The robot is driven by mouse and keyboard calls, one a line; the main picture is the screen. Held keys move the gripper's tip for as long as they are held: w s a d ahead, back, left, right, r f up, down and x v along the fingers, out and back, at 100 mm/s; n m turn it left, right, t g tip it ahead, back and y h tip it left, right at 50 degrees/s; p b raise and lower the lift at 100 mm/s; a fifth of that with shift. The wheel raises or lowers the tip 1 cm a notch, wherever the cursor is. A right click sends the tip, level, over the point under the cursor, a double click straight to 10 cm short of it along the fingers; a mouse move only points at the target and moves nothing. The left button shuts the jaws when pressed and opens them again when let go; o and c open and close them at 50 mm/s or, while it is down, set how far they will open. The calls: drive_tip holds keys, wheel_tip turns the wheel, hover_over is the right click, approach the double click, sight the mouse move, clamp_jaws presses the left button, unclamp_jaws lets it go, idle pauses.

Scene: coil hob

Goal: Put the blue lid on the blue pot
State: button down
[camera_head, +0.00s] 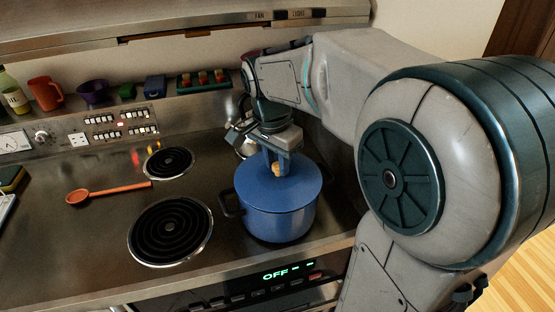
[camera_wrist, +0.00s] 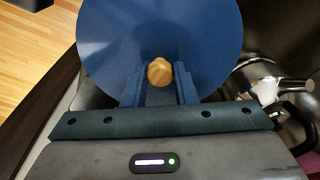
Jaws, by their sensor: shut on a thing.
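The blue pot (camera_head: 279,222) stands at the right front of the hob, with a dark handle showing at its left side. The blue lid (camera_head: 262,187) lies over the pot's mouth, roughly level, and covers the opening. I cannot tell whether it rests fully on the rim. My gripper (camera_head: 278,168) is above the lid, pointing down, shut on its tan knob. In the wrist view the lid (camera_wrist: 160,35) fills the top middle, and my gripper (camera_wrist: 160,82) has its fingers on either side of the knob (camera_wrist: 160,71). The pot is hidden there beneath the lid.
Bare coil burners (camera_head: 171,231) lie left of the pot. An orange spoon (camera_head: 108,193) lies on the hob at left. A shiny metal kettle (camera_head: 245,148) stands behind the pot, close to my gripper. Cups and small items line the back ledge.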

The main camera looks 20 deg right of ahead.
drive_tip(key=shift+f+b, duration=0.3)
drive_tip(key=shift+f, duration=0.1)
idle(1.0)
drive_tip(key=c, duration=0.6)
unclamp_jaws()
drive_tip(key=shift+r+p, duration=2.75)
drive_tip(key=shift+r, duration=0.8)
